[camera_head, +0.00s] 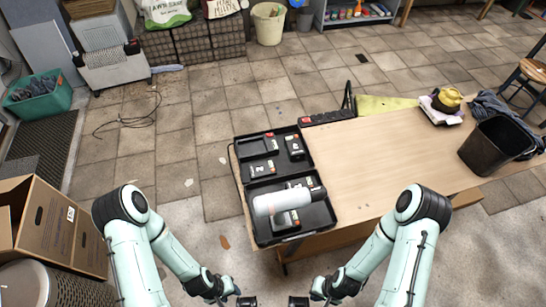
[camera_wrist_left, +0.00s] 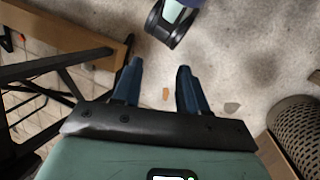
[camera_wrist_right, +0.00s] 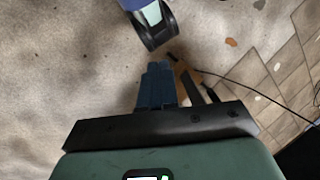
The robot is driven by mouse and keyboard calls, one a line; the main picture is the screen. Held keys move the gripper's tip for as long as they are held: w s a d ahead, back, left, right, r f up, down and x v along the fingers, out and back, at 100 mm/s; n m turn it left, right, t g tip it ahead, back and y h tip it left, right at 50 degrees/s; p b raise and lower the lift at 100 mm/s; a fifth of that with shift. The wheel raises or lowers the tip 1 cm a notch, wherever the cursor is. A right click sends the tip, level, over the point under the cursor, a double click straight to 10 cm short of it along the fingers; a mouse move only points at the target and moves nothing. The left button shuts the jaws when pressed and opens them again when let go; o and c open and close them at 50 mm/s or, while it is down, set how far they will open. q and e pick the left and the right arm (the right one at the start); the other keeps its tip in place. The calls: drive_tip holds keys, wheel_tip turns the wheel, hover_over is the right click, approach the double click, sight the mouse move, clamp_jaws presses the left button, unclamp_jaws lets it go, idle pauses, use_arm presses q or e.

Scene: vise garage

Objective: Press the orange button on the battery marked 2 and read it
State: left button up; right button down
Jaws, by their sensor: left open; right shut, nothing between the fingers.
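An open black case (camera_head: 319,216) lies on the left end of the wooden table. In its far half are several dark batteries with red and white details: one at the far left (camera_head: 258,147), one at the right (camera_head: 295,147) and one nearer (camera_head: 262,168). Another battery (camera_head: 286,221) is in the near half, beside a pale cylinder (camera_head: 282,201). The numbers and orange buttons are too small to tell apart. My left gripper (camera_wrist_left: 156,72) is open and empty. My right gripper (camera_wrist_right: 157,72) is shut and empty. Both are low in front of the table, away from the case.
The table (camera_head: 375,160) is clear in the middle. A black bin (camera_head: 490,147) and a yellow-and-dark object (camera_head: 447,100) stand at its right. A red-and-black strip (camera_head: 326,118) lies at the far edge. Cardboard boxes (camera_head: 50,225) stand on the floor at the left.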

use_arm(q)
drive_tip(key=w+d+r+m+p, duration=0.1)
drive_tip(key=w+r+p, duration=0.5)
drive_tip(key=w+r, duration=0.2)
wheel_tip(320, 180, up, 3)
drive_tip(key=shift+d+f+t+h, duration=0.15)
drive_tip(key=shift+d+t+h, duration=0.15)
drive_tip(key=shift+d, duration=0.1)
use_arm(e)
drive_tip(key=w+a+r+t, duration=0.1)
drive_tip(key=w+a+r, duration=0.1)
drive_tip(key=w+r, duration=0.6)
wheel_tip(320, 180, up, 3)
drive_tip(key=shift+w+a+f+n+y, duration=0.1)
drive_tip(key=shift+w+a+n+y, duration=0.1)
drive_tip(key=shift+n+y, duration=0.15)
